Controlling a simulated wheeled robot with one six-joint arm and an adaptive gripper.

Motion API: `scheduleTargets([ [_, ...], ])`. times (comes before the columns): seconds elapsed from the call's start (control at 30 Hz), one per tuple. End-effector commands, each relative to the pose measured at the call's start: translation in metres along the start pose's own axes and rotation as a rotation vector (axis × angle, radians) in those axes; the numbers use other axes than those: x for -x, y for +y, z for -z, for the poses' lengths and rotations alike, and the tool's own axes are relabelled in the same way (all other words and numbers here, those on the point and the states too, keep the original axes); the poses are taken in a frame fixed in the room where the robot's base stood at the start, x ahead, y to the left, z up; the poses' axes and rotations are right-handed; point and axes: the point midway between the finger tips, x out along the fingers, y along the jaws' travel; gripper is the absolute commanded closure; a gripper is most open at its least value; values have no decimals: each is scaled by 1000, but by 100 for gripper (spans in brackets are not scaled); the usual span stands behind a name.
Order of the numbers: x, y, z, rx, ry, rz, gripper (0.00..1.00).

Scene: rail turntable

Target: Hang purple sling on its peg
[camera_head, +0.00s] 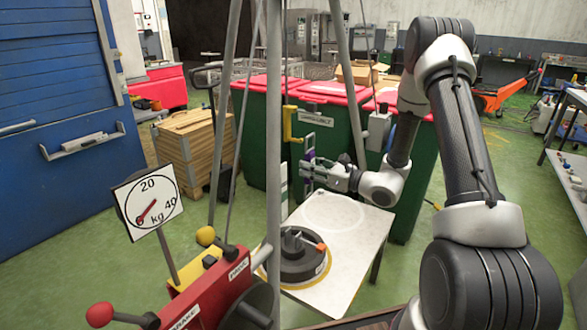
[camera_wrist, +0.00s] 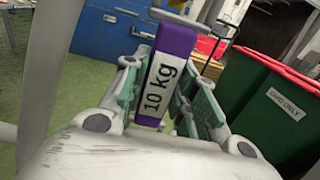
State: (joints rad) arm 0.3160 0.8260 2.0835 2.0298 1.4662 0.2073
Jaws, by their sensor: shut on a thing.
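The purple sling (camera_wrist: 167,75), marked "10 kg", is between the green-padded fingers of my gripper (camera_wrist: 160,95) in the wrist view. My gripper is shut on it. In the head view my gripper (camera_head: 310,170) reaches left above the white table, with a bit of the purple sling (camera_head: 309,157) at its tips. A yellow hook (camera_head: 290,122) hangs just above and left of the gripper. I cannot pick out the sling's peg.
A white table (camera_head: 345,255) holds a black round weight (camera_head: 300,258) with an orange-tipped part. Tripod legs (camera_head: 273,150) stand close left of the gripper. A red lever unit (camera_head: 205,290) and a kg dial (camera_head: 148,203) are front left. Green bins (camera_head: 260,140) stand behind.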

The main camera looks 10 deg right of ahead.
Motion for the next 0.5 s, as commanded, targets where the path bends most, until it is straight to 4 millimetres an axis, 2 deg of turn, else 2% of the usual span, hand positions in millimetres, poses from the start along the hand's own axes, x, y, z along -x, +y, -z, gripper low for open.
scheduleTargets([
  [0.5, 28, 0, 0, 0, -1, 0, 96],
])
